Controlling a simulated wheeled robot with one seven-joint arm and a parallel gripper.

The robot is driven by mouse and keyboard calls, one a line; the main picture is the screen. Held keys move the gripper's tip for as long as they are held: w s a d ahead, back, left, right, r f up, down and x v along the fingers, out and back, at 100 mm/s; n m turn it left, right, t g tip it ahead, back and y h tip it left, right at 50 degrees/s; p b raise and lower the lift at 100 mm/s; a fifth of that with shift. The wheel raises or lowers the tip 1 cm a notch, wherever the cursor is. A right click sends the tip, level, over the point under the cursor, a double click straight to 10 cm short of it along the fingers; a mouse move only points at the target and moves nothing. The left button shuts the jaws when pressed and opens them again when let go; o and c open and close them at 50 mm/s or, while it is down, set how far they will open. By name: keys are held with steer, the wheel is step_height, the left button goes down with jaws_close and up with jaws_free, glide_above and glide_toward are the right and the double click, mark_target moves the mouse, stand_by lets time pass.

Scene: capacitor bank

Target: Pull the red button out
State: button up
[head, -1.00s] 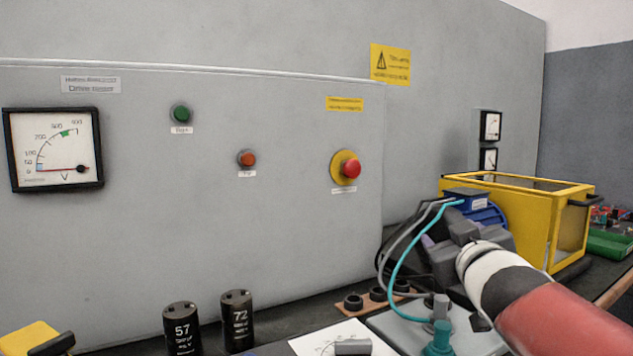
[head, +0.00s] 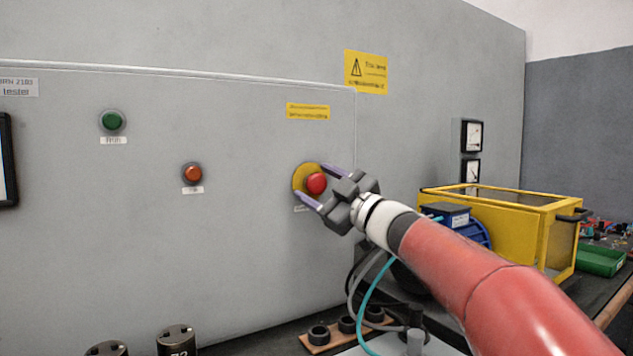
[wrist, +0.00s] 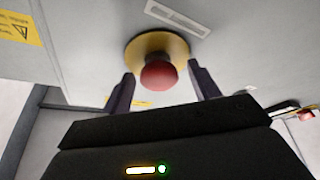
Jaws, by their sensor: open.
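The red button (head: 316,184) is a round mushroom head on a yellow disc (head: 301,177), mounted on the grey panel. My gripper (head: 328,184) is open in front of the panel, with one finger above and one below the button in the head view. In the wrist view the red button (wrist: 159,75) lies between the two fingers of my gripper (wrist: 163,82), with a gap on each side. The fingertips look close to the yellow disc; I cannot tell whether they touch it.
A green button (head: 112,121) and an orange button (head: 192,173) are on the panel to the left. A yellow frame box (head: 505,222) and a blue motor (head: 468,228) stand at right. A teal cable (head: 366,300) hangs below my arm. Panel space around the red button is clear.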

steer(key=shift+w+a+r, duration=0.15)
steer(key=shift+w+a, duration=0.15)
steer(key=c, duration=1.3)
steer(key=shift+s+d, duration=0.5)
steer(key=shift+s, duration=0.3)
jaws_close()
steer(key=o, duration=1.3)
jaws_free()
steer(key=shift+d, duration=0.1)
steer(key=shift+s, duration=0.1)
steer(key=v, duration=0.7)
steer(key=shift+s+d+b, duration=0.25)
steer(key=shift+b, duration=0.2)
